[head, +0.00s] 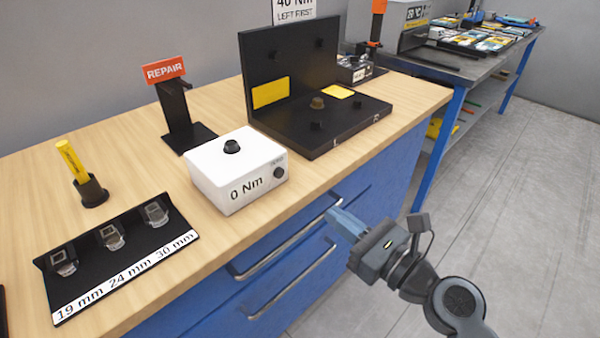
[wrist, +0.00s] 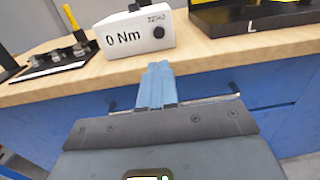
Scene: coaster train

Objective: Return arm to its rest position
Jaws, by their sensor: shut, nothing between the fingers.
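My gripper (head: 345,225) has blue fingers and is in front of the bench's blue drawers in the head view, apart from the bench. Its two fingers (wrist: 156,84) lie together in the wrist view, shut with nothing between them. The arm is bent, reaching in from the lower right of the head view.
On the wooden bench (head: 215,100) stand a white 0 Nm box (head: 225,185), a black fixture (head: 290,75), a REPAIR stand (head: 182,125), a socket tray (head: 110,260) and a yellow marker (head: 70,160) in a holder. Drawer handles (head: 290,285) stick out near my gripper. Grey floor (head: 520,200) at right is clear.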

